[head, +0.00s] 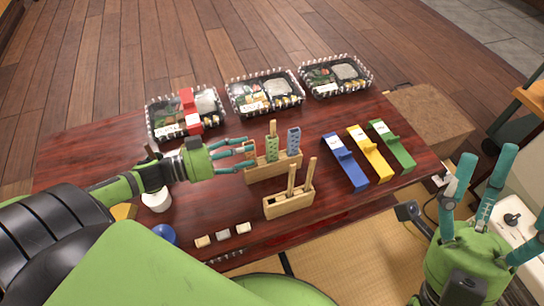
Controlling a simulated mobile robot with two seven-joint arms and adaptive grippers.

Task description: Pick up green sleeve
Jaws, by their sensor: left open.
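A green patterned sleeve (272,148) stands upright in the rear wooden holder (272,171), with a stick end showing above it. A blue patterned sleeve (293,141) stands to its right in the same holder. My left gripper (243,154) is open at the holder's left end, its fingers pointing right toward the green sleeve. A brownish upright piece shows by its fingertips; whether they touch it I cannot tell. My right gripper (497,178) is open and empty at the right, off the table.
A front wooden holder (289,203) carries bare sticks. Blue (345,162), yellow (370,154) and green (391,146) long cases lie at the right of the table (225,222). Packed lunch trays (265,93) line the back. Small blocks (223,236) and a white cup (156,200) sit in front.

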